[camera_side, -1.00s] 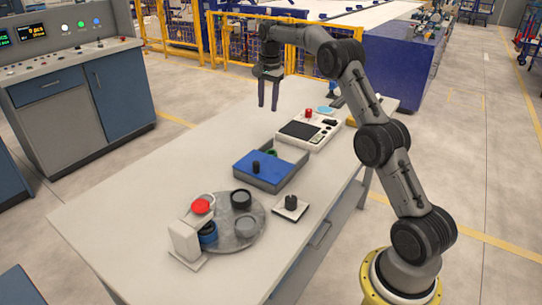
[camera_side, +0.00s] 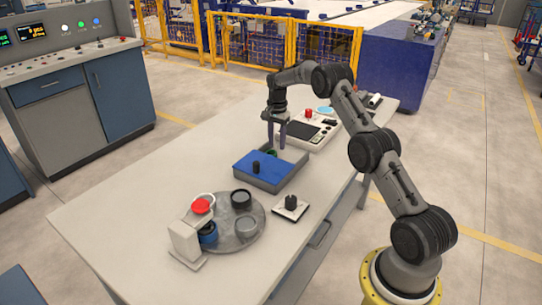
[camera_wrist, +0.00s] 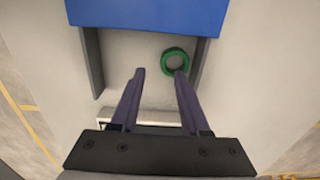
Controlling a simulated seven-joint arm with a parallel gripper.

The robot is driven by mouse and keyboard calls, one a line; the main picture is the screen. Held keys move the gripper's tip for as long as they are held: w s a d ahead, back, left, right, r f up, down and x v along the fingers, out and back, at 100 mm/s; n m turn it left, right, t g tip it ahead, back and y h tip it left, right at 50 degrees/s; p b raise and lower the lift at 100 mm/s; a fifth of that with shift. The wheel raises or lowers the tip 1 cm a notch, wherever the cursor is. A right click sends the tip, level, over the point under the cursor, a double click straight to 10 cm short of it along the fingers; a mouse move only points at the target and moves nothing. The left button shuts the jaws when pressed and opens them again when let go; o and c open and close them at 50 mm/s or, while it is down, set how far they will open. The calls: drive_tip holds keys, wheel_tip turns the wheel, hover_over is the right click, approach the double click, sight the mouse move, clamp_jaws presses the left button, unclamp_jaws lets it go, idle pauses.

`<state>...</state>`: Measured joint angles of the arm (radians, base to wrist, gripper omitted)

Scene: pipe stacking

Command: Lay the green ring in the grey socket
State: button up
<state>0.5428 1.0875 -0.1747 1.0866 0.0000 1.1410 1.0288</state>
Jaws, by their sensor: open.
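The green ring (camera_wrist: 175,61) lies on the floor of the uncovered part of a grey box (camera_side: 293,181). In the side view only a bit of the ring (camera_side: 272,153) shows, close to my fingertips. My gripper (camera_side: 277,147) points down over that part of the box, open and empty. In the wrist view the ring lies just beyond my fingertips (camera_wrist: 160,72), nearer the right finger. The grey socket (camera_side: 246,227) sits on a round grey plate (camera_side: 229,247) towards the front of the table. It looks empty.
A blue lid (camera_side: 262,170) with a black knob covers the near part of the box. The plate also bears black and blue round holders, beside a white stand (camera_side: 185,243) with a red top. A black-knobbed square (camera_side: 291,208) and a control panel (camera_side: 308,129) stand nearby.

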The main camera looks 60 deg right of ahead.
sight(275, 154)
drive_tip(key=shift+w+a+f, duration=0.1)
drive_tip(key=shift+w+f, duration=0.05)
drive_tip(key=shift+f, duration=1)
drive_tip(key=shift+w+f, duration=0.1)
drive_tip(key=shift+f, duration=1.05)
clamp_jaws()
